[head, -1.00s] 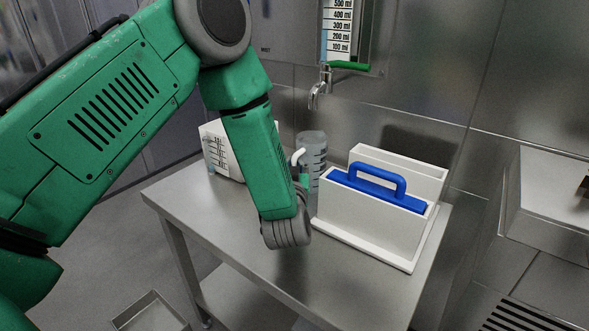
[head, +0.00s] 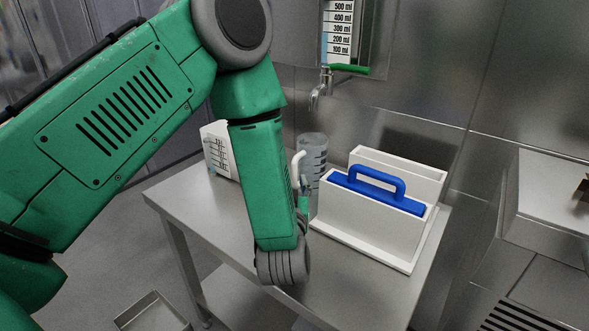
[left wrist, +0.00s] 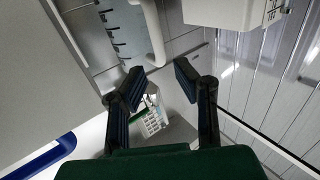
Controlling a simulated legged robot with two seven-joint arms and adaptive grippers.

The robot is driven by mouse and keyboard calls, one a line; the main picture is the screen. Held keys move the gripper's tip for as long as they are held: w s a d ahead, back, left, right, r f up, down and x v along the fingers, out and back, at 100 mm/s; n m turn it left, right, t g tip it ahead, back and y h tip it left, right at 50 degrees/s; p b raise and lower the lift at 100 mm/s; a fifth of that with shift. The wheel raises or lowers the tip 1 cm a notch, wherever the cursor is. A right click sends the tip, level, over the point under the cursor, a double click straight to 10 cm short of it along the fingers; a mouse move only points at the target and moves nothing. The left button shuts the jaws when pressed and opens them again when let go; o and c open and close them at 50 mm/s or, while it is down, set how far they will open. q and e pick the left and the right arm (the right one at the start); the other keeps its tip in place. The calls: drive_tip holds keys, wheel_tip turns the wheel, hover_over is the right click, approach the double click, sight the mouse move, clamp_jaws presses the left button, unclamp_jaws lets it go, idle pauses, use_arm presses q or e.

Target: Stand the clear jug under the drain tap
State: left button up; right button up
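The clear jug (head: 314,150) with dark graduation marks and a white handle (head: 297,162) stands upright on the steel table. My left forearm partly hides it. The drain tap (head: 318,92) is on the wall above and behind the jug; I cannot tell whether the jug is directly beneath its spout. In the left wrist view the jug (left wrist: 112,35) and its white handle (left wrist: 153,32) are at the top, beyond the fingertips. My left gripper (left wrist: 159,73) is open, with nothing between its fingers. My right gripper is not in view.
A white holder with a blue handle (head: 378,180) stands close right of the jug. A white marked container (head: 215,148) is to the left, partly behind my arm. A level gauge (head: 339,35) with a green lever is above. The table's front (head: 325,285) is clear.

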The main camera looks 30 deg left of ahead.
use_arm(q)
drive_tip(key=v, duration=0.5)
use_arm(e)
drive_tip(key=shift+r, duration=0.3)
